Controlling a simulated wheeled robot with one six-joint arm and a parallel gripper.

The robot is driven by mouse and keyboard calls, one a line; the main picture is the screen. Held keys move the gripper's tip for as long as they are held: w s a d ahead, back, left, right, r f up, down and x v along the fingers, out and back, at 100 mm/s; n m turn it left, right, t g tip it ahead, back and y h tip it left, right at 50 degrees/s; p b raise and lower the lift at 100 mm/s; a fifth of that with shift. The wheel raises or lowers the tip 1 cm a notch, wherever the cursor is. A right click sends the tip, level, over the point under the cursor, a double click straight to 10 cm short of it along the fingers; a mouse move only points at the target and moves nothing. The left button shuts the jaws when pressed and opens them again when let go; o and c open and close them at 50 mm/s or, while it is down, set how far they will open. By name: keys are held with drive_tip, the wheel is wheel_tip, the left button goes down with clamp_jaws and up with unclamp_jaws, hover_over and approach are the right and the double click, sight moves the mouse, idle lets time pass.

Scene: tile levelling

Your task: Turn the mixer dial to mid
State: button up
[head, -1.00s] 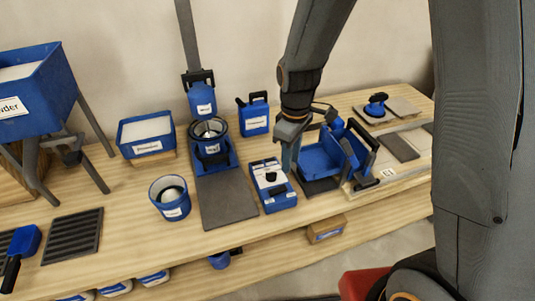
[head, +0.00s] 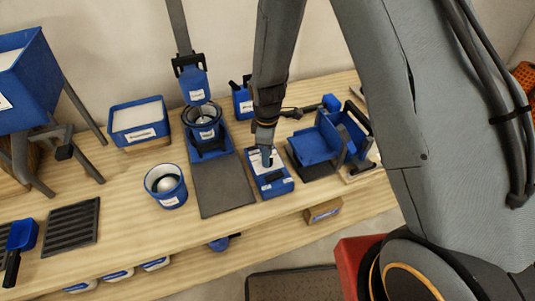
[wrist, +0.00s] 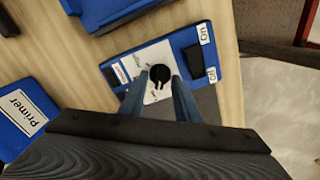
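The mixer dial is a round black knob (wrist: 159,74) on the white panel of a blue control box (wrist: 122,57) in the wrist view. A small light mark shows on the knob's near side; the panel's small setting labels are too blurred to read. The control box also shows in the head view (head: 275,187), below my gripper (head: 266,160), which hides the knob there. In the wrist view, the two blue fingers of my gripper (wrist: 160,84) are apart, one on each side of the knob, with gaps visible. Contact with the knob is not visible.
A black switch (wrist: 199,62) with On and Off labels sits beside the dial. The mixer bowl (head: 205,130) stands left of the box and a blue tray-like device (head: 315,147) right of it. A blue Primer container (wrist: 22,115) is close by.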

drive_tip(key=shift+f, duration=0.25)
clamp_jaws()
drive_tip(key=m, duration=0.5)
drive_tip(key=shift+m+p, duration=0.3)
drive_tip(key=shift+p, duration=0.05)
drive_tip(key=m, duration=0.6)
drive_tip(key=shift+p, duration=0.35)
idle(0.4)
